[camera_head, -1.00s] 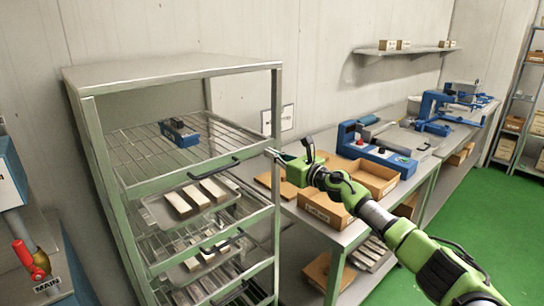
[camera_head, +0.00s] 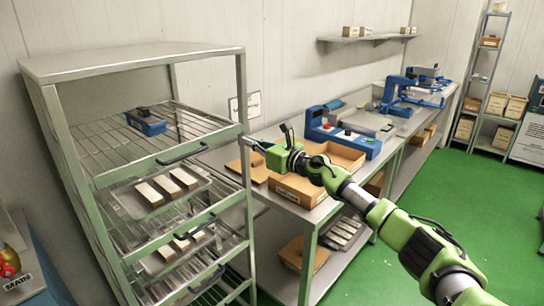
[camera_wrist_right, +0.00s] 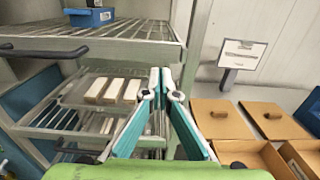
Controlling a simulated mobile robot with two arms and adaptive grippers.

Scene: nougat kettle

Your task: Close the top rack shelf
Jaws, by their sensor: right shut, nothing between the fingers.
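The green-framed rack (camera_head: 245,200) stands at the left in the head view. Its top wire shelf (camera_head: 100,153) has a dark handle (camera_head: 183,153) on its front rail and carries a small blue device (camera_head: 146,122). The shelf front lies near the front posts; I cannot tell how far it sticks out. My right gripper (camera_head: 246,142) is shut and empty, beside the right front post, right of the handle. In the wrist view its fingertips (camera_wrist_right: 160,74) point toward the rack, below the top shelf's right front corner; the handle (camera_wrist_right: 44,52) is to their left. My left gripper is out of view.
Lower shelves hold trays with pale bars (camera_head: 166,187). Right of the rack is a metal workbench (camera_head: 290,205) with cardboard boxes (camera_head: 300,188) and a blue machine (camera_head: 340,137). Green floor (camera_head: 440,195) is open at the right.

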